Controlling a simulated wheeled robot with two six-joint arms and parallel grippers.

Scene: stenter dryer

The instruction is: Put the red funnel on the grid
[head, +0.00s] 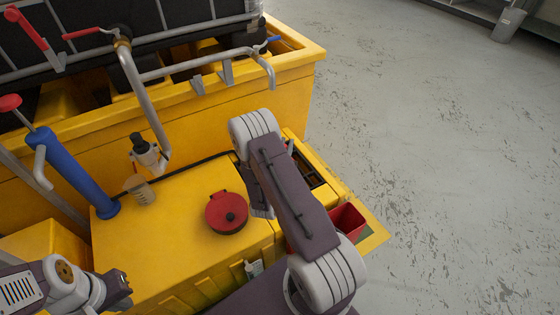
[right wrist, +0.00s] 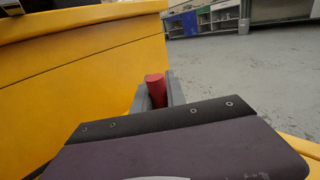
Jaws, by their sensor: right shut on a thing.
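My right gripper (right wrist: 160,94) is shut on a red piece, which I take to be the red funnel (right wrist: 156,88); only its rounded upper part shows between the fingers. In the head view my right arm hides most of this gripper, and a small bit of red shows beside the arm. The dark grid (head: 313,172) is set in the yellow unit's right end, partly hidden behind the arm. The held piece looks above or near the grid; I cannot tell whether they touch. My left gripper (head: 118,289) is at the lower left, its jaws unclear.
A red open container (head: 346,221) is right of my arm. A blue cylinder (head: 80,175) and metal pipes stand at left.

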